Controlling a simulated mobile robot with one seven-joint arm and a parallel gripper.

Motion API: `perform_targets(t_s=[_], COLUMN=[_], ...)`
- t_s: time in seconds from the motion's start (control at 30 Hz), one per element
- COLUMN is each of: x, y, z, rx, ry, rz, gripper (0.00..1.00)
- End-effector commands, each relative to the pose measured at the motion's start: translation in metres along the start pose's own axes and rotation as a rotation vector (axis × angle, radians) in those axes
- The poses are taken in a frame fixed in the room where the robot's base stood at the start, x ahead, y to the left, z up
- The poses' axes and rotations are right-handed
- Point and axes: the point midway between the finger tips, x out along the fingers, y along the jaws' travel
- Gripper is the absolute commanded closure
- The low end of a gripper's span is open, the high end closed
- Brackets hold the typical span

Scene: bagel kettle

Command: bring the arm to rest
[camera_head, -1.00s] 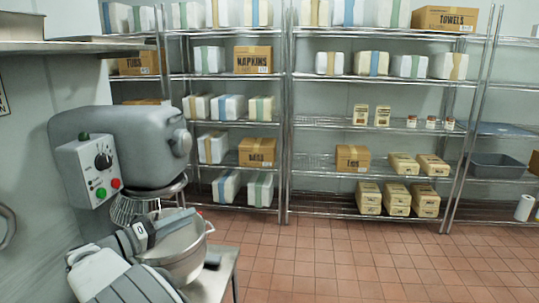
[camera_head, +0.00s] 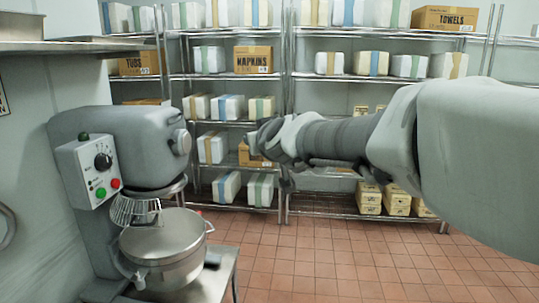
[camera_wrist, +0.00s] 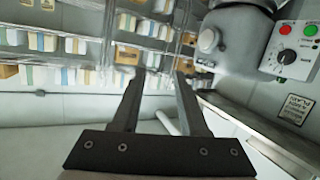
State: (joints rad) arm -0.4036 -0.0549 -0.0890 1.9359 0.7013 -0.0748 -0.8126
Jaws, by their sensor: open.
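My arm reaches in from the right side of the head view, stretched level across the middle in front of the shelves. My gripper end (camera_head: 255,140) points left there, and its fingers are hard to make out at that size. In the wrist view my gripper (camera_wrist: 160,78) shows two dark fingers set apart, with nothing between them. The gripper is open and empty. It is in the air, apart from the mixer and the shelves.
A grey stand mixer (camera_head: 130,145) with a steel bowl (camera_head: 165,245) stands on a low table (camera_head: 222,280) at left. It also shows in the wrist view (camera_wrist: 255,40). Wire shelves (camera_head: 286,100) with wrapped packs and boxes line the back. The tiled floor (camera_head: 330,265) is clear.

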Motion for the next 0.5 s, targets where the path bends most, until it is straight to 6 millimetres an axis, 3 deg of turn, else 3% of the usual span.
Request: perform_targets(t_s=[0.03, 0.17, 0.5], x=[-0.023, -0.077, -0.227], y=[0.006, 0.012, 0.033], z=[0.011, 0.053, 0.198], rx=[0.02, 0.068, 0.209], ry=[-0.039, -0.181, -0.636], rz=[-0.025, -0.079, 0.022], gripper=[0.56, 0.56, 0.56])
